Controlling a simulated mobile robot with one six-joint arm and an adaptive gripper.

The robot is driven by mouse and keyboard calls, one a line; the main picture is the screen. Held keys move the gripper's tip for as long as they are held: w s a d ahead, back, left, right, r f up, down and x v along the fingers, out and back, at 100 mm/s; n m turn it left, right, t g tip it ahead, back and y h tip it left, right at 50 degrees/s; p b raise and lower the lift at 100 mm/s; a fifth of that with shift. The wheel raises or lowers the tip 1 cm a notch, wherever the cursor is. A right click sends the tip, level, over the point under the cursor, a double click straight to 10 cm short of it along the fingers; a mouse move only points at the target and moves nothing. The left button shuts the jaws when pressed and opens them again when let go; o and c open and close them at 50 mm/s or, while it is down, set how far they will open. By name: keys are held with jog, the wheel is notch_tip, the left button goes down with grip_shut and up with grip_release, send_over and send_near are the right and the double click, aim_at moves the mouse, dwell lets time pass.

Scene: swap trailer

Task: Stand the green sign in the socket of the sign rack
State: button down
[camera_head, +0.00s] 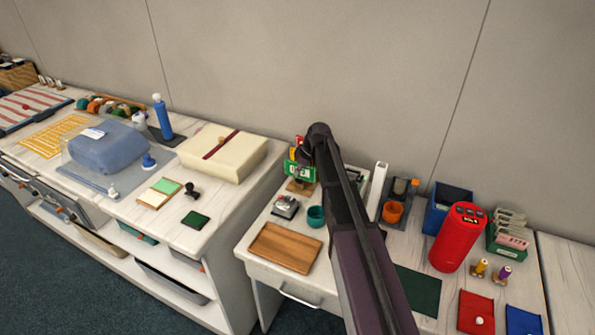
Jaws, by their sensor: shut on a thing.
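The green sign (300,172), with pale marks on its face, is upright at the back of the right-hand table. My gripper (305,157) is small and dark in this view, at the sign's upper edge and partly hidden by my arm. It is shut on the green sign. A brown wooden base (299,187), which looks like part of the sign rack, shows just below the sign. Red and yellow pieces show behind the gripper. The socket is hidden, and I cannot tell whether the sign's foot is in it or above it.
My arm crosses the table and hides its middle. A wooden tray (284,248), a teal cup (316,216) and a small metal device (286,206) stand in front of the sign. A red cylinder (458,237) and blue bin (446,208) stand right. A cream box (222,152) is left.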

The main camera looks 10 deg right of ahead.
jog(key=shift+f, duration=0.25)
dwell(0.3)
dwell(0.4)
jog(key=c, duration=0.7)
grip_release()
jog(key=o, duration=0.5)
jog(key=shift+o, duration=0.2)
jog(key=shift+r, duration=0.1)
jog(key=shift+w+a+r+p+v, duration=0.1)
jog(key=shift+a+p+v, duration=0.05)
jog(key=shift+p+v, duration=1.25)
jog(key=shift+w+a+r+p+v, duration=0.1)
jog(key=shift+a+p+v, duration=0.05)
jog(key=shift+p+v, duration=1.25)
jog(key=shift+w+a+r+p+v, duration=0.1)
jog(key=shift+a+p+v, duration=0.05)
jog(key=shift+p+v, duration=1.25)
